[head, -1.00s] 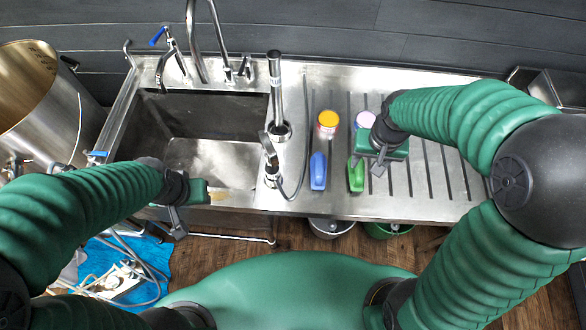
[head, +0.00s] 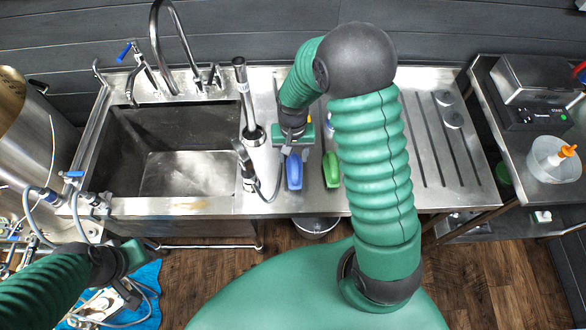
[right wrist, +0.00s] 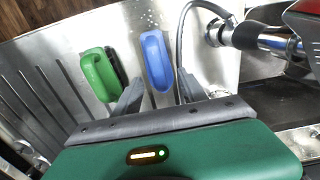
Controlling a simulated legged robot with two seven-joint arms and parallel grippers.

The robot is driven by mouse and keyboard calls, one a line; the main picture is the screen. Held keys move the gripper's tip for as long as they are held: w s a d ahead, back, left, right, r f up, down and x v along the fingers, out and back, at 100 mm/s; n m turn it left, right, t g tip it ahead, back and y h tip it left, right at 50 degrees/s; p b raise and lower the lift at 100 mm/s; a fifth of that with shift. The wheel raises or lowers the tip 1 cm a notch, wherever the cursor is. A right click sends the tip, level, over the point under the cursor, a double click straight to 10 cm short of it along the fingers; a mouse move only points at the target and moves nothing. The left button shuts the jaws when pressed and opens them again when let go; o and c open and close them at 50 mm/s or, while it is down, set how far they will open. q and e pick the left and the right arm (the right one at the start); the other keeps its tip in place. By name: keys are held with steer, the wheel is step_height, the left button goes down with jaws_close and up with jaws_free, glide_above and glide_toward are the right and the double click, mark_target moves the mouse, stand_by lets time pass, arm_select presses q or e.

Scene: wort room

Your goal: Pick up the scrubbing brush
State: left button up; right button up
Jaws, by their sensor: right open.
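A blue-handled brush-like tool (head: 294,172) lies on the steel drainboard beside the sink. A similar green one (head: 331,169) lies to its right. In the right wrist view the blue one (right wrist: 156,60) lies ahead, roughly between my finger directions, and the green one (right wrist: 101,74) shows dark bristles along its side. My right gripper (head: 292,146) is open and empty, just behind the blue tool's far end; its fingers also show in the wrist view (right wrist: 160,92). My left gripper (head: 130,292) is at the lower left, far from both tools; its jaws are unclear.
The sink (head: 185,175) with its tall tap (head: 160,40) lies left of the drainboard (head: 415,130). An upright sprayer (head: 247,100) with a hose stands close left of the blue tool. My right arm hides part of the drainboard. A side table (head: 515,150) stands at right.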

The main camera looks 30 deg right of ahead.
mark_target(294, 163)
steer(key=f, duration=0.3)
steer(key=f+p, duration=0.1)
steer(key=f, duration=0.2)
steer(key=shift+s+d, duration=0.15)
steer(key=shift+d, duration=0.05)
steer(key=shift+f, duration=0.25)
steer(key=c, duration=1)
steer(key=shift+r, duration=0.2)
steer(key=shift+c, duration=0.2)
steer(key=shift+r, duration=0.25)
steer(key=r, duration=0.1)
steer(key=r+b, duration=0.1)
steer(key=shift+s+a+r, duration=0.15)
steer(key=shift+a+r, duration=0.1)
steer(key=shift+r, duration=0.1)
steer(key=s+a+r+b, duration=0.1)
steer(key=s+a+b, duration=0.1)
steer(key=s+a, duration=0.8)
steer(key=shift+s+r, duration=0.3)
steer(key=shift+s, duration=0.6)
